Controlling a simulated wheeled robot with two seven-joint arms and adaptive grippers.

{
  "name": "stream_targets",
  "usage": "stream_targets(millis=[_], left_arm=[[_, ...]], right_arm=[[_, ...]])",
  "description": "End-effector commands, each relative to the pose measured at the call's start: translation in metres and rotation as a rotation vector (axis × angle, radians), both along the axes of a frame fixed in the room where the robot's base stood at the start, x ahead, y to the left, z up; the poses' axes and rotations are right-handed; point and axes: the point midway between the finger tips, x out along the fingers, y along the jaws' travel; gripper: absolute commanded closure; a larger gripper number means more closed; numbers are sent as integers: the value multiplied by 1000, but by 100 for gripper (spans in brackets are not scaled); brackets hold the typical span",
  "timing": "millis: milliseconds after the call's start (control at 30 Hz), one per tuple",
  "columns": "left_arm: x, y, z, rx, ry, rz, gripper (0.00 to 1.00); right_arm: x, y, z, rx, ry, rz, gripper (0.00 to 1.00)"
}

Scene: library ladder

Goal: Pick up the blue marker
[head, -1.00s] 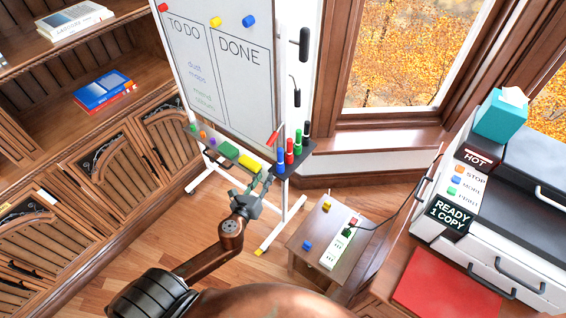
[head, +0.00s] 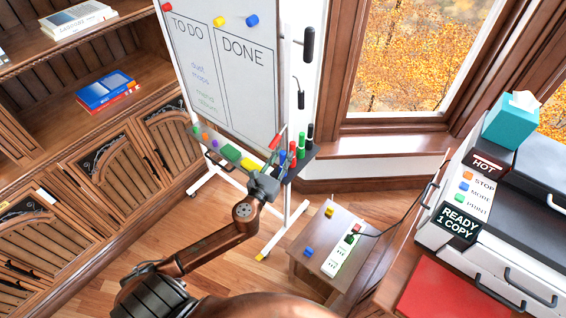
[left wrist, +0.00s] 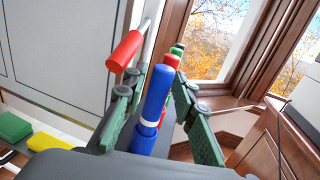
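The blue marker (left wrist: 155,97) stands upright at the near end of a row of markers on the whiteboard's tray. In the head view it is largely hidden by my left gripper (head: 274,166). In the left wrist view my left gripper (left wrist: 160,95) is open, with one finger on each side of the blue marker. I cannot tell whether either finger touches it. My right gripper is not in view.
Red (head: 292,153), green (head: 301,147) and black (head: 310,133) markers stand close behind the blue one. A red-handled rod (left wrist: 125,50) rises left of the fingers. A small wooden table (head: 317,222) with a power strip is at right below the tray.

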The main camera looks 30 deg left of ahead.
Motion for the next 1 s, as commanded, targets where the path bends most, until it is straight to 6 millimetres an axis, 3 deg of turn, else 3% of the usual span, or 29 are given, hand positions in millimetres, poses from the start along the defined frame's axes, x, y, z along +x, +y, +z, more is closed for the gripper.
stream_targets(millis=[167,500,800,1000], left_arm=[[0,0,0,0,0,0,75],[0,0,0,0,0,0,98],[0,0,3,0,-1,0,99],[0,0,21,3,-4,-1,99]], right_arm=[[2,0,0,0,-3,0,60],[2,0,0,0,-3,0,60],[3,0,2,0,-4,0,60],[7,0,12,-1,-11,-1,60]])
